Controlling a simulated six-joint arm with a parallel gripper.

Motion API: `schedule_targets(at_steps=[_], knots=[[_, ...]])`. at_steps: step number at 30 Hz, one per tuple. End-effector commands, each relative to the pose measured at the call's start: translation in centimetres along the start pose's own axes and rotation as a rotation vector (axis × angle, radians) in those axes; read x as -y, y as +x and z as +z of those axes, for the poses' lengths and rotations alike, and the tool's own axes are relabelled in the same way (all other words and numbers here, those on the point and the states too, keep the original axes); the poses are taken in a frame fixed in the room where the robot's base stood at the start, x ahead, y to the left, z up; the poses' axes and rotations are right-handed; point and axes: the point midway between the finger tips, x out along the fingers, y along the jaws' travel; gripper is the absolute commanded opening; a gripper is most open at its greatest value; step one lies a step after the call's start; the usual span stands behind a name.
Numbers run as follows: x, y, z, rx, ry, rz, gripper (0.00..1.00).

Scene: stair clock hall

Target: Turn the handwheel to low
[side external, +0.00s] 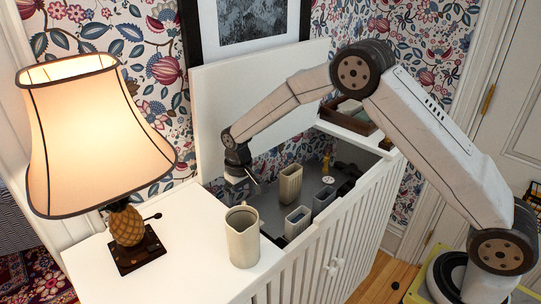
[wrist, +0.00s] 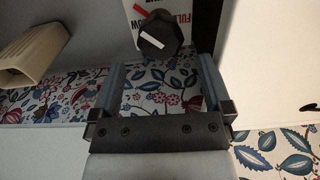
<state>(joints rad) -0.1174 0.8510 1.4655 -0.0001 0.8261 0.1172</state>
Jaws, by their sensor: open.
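The dark handwheel (wrist: 162,35) shows at the top middle of the wrist view. A white stripe lies across its left part. In the side view my gripper (side external: 245,182) is low at the left end of the open cabinet. The handwheel cannot be made out there.
The open cabinet (side external: 345,232) holds a beige container (side external: 290,183) and grey-blue bins (side external: 298,221). A beige pitcher (side external: 243,238) and a lit lamp (side external: 95,130) stand on the white top at the left. A raised white lid (side external: 235,100) stands behind. A beige container (wrist: 33,48) is left of the wheel.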

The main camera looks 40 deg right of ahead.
Motion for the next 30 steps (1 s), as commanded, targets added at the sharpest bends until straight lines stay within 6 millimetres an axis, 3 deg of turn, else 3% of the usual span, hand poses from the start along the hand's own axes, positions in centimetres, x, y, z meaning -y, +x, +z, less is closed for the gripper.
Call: schedule_targets(at_steps=[12, 24, 26, 30], knots=[[0.0, 4.6, 0.0, -0.001, 0.000, 0.000, 1.00], [0.0, 5.2, 0.0, -0.002, 0.000, 0.000, 1.00], [0.0, 5.2, 0.0, -0.002, 0.000, 0.000, 0.84], [0.0, 5.2, 0.0, -0.002, 0.000, 0.000, 0.40]])
